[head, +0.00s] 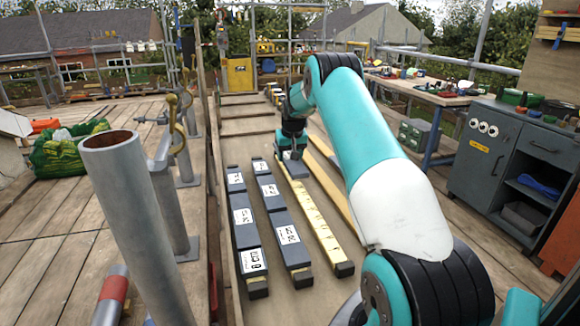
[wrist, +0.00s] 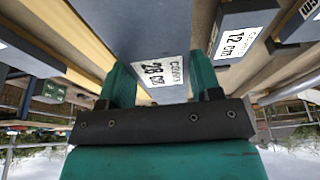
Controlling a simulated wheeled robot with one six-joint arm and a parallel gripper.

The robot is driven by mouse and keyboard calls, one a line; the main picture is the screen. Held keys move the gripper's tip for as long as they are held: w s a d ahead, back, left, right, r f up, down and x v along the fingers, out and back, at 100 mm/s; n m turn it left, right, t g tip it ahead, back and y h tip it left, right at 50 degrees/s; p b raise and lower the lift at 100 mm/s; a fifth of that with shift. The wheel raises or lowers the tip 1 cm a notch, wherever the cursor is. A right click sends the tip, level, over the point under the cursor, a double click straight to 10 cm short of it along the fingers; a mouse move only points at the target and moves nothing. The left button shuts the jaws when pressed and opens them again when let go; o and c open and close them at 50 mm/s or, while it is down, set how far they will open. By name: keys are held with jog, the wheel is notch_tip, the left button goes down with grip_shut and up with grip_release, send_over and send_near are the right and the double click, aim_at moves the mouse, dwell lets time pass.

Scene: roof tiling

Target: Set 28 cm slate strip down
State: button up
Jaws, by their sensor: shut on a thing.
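The 28 cm slate strip (wrist: 150,25) is dark grey with a white label reading 28 cm. It lies between the teal fingers of my gripper (wrist: 160,80), which are shut on it, and it runs away toward the top of the wrist view. In the head view my gripper (head: 291,152) is over the far end of the third, yellow marked batten (head: 315,220). A grey part of the strip (head: 293,170) shows under it there; my arm hides some of it. I cannot tell whether the strip touches the batten.
Two rows of labelled slate strips, the left row (head: 245,235) and the middle row (head: 276,210), lie left of the yellow batten. A 12 cm strip (wrist: 240,32) is close beside my gripper. Steel posts (head: 130,220) stand at left; a grey cabinet (head: 490,160) stands right.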

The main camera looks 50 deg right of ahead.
jog(key=shift+f, duration=2.2)
jog(key=o, duration=1.2)
jog(key=shift+s+f, duration=0.1)
jog(key=shift+f, duration=0.05)
jog(key=shift+c, duration=0.2)
jog(key=v, duration=1.2)
